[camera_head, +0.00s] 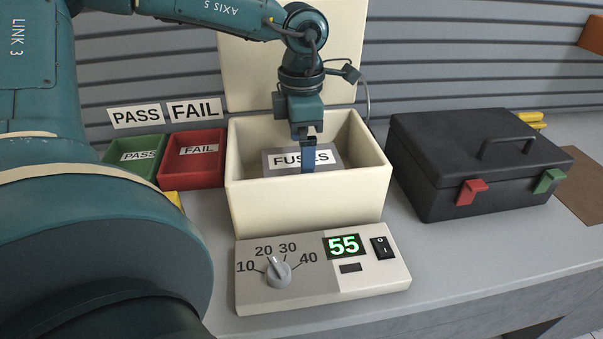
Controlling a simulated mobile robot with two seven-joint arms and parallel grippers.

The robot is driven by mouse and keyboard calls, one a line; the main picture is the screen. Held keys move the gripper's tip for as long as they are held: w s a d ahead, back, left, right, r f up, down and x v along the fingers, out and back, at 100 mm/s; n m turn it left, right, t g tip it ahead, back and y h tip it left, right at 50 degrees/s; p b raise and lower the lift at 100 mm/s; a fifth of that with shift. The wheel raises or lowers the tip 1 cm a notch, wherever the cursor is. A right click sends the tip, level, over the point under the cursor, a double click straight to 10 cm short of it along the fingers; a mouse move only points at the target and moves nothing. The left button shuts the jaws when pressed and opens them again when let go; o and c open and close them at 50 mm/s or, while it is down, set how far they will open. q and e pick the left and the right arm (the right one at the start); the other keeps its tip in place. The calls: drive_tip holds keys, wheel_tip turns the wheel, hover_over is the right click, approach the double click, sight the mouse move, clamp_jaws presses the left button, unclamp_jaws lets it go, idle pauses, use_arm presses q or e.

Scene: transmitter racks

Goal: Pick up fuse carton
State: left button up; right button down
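The fuse carton (272,162) is a grey box with a white "FUSES" label. It lies inside an open cream bin (300,207), whose raised lid (240,75) stands behind it. My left arm reaches in from the left, and my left gripper (308,160) points down into the bin. Its blue finger overlaps the carton's label in the view. I see the fingers nearly edge-on, so I cannot tell whether they are apart, or touching the carton. The carton's lower part is hidden by the bin's front wall. My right gripper is not in view.
A control panel (325,285) with a dial and a display reading 55 sits before the bin. A green PASS tray (133,172) and red FAIL tray (193,175) stand to its left. A black case (445,190) stands to its right. The bin walls surround the carton closely.

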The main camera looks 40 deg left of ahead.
use_arm(q)
wheel_tip(320, 180, down, 6)
drive_tip(key=shift+r, duration=0.15)
idle(0.3)
drive_tip(key=c, duration=1.2)
